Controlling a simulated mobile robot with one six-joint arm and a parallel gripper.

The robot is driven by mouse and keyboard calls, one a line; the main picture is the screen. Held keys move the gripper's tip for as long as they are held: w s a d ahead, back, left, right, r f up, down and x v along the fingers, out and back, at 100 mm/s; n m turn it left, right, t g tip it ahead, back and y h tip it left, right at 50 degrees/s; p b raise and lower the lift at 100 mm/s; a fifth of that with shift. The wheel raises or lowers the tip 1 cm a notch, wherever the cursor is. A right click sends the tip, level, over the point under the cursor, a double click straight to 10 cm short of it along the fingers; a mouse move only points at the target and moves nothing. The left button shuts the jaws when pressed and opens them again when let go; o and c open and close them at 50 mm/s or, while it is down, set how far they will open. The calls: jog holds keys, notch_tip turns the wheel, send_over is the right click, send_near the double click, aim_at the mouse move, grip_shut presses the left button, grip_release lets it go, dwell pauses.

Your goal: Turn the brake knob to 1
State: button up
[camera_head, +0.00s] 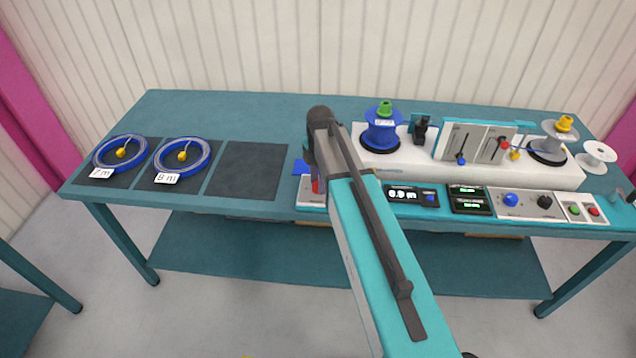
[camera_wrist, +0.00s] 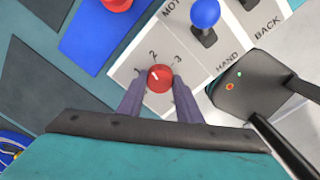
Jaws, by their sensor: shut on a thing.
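The red brake knob (camera_wrist: 160,78) sits on a light panel (camera_wrist: 143,67) in the wrist view. The numbers 2 and 3 stand on the panel above it. A short white mark on the knob seems to point to the upper left. No 1 reads clearly. My gripper (camera_wrist: 159,83) is shut on the knob, with one finger at each side. In the head view my arm hides most of this spot, and a red part (camera_head: 315,186) shows beside it; I cannot tell if it is the knob.
A blue-topped lever (camera_wrist: 205,14) and a dark block (camera_wrist: 251,85) stand close by on the right in the wrist view. The bench (camera_head: 240,110) holds a blue reel (camera_head: 381,135), a display (camera_head: 411,196) and two cable coils on dark mats at the left.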

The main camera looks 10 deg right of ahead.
jog(key=n, duration=0.5)
jog(key=shift+b, duration=0.35)
jog(key=shift+n, duration=2.1)
jog(key=o, duration=1)
jog(key=shift+o, duration=0.2)
jog(key=shift+r+b, duration=0.2)
jog(key=shift+b, duration=0.1)
notch_tip(320, 180, up, 14)
jog(key=b, duration=0.2)
jog(key=shift+s+d+f+b, duration=0.15)
jog(key=shift+d+f+b, duration=0.1)
jog(key=shift+b, duration=0.15)
jog(key=shift+f, duration=0.1)
